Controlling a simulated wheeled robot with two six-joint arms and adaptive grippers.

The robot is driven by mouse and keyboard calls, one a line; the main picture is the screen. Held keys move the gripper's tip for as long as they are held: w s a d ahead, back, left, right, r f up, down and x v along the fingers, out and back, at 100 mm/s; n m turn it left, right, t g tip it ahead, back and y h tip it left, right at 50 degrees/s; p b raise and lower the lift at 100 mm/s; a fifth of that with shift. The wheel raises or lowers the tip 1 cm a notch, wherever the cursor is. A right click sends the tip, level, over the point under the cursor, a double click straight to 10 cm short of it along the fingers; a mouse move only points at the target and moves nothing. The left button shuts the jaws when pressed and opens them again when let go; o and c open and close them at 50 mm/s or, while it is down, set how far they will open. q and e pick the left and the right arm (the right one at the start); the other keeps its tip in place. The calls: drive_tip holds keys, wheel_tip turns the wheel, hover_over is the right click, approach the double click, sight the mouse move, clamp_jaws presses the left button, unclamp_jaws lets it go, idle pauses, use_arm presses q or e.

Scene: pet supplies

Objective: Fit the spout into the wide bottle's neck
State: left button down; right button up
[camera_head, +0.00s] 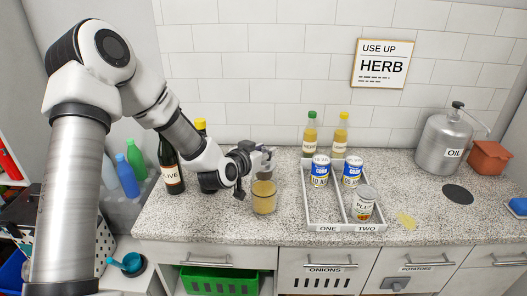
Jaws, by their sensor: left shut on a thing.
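A wide, clear glass vessel (264,198) with tan contents stands upright on the counter, left of the white tray; it looks like the wide bottle. My left gripper (266,165) is directly above its mouth, with the fingers pointing down. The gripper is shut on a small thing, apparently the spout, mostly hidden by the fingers. I cannot tell whether the spout touches the neck or sits inside it. My right gripper is not in view.
A dark bottle (171,168) and a yellow-capped bottle (201,127) stand left, near my arm. A white two-part tray (326,222) with cans and a jar (363,207) is at right. Two oil bottles (310,137) stand behind it. A metal oil can (446,145) is farther right.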

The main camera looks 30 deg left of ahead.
use_arm(q)
drive_tip(key=c, duration=0.8)
unclamp_jaws()
drive_tip(key=v, duration=1.2)
drive_tip(key=shift+w, duration=0.1)
